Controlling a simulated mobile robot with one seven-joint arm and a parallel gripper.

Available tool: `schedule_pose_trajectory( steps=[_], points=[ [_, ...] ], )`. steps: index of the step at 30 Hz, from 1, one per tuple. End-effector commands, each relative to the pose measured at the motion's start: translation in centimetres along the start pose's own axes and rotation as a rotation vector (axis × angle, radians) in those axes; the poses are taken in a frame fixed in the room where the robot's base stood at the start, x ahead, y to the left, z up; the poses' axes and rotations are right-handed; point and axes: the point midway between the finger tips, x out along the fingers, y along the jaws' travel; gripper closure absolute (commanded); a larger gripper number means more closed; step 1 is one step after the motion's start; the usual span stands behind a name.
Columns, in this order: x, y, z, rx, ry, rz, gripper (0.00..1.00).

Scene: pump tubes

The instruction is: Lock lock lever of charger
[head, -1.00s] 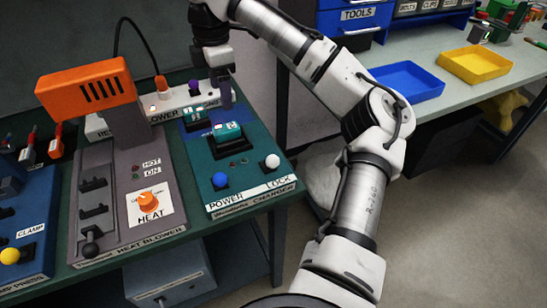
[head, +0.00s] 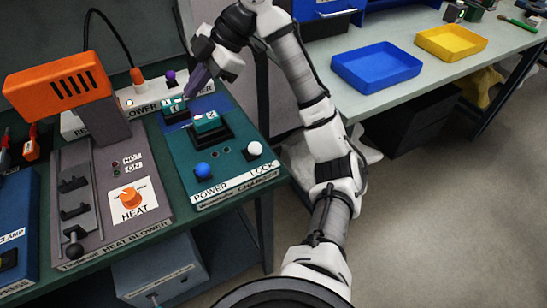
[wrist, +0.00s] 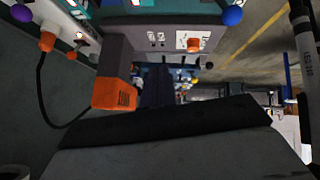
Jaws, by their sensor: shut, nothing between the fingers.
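The teal charger (head: 185,160) sits on the bench in the head view, with the word LOCK at its front right. The lock lever has a white ball knob (head: 255,148) at that corner. The power lever has a blue ball knob (head: 203,170) to its left; a blue ball also shows at the wrist view's top edge (wrist: 232,15). Two teal numbered blocks, a front one (head: 207,121) and a rear one (head: 174,107), sit in the charger. My gripper (head: 191,94) is shut and empty above the charger's rear, behind and left of the white knob.
The heat blower (head: 98,165) with its orange head (head: 60,88) stands left of the charger. A power strip (head: 155,95) with an orange plug runs behind. A blue tray (head: 376,66) and a yellow tray (head: 450,42) lie on the other bench. Open floor is at right.

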Motion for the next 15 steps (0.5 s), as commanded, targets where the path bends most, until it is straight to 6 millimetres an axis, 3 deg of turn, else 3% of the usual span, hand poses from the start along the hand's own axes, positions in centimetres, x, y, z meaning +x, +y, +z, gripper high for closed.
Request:
schedule_pose_trajectory(
  steps=[8,15],
  points=[
    [-2.3,-3.7,3.1,0.006,0.327,0.197,1.0],
    [-3.9,-8.5,7.6,0.055,0.548,0.404,1.0]
  ],
)
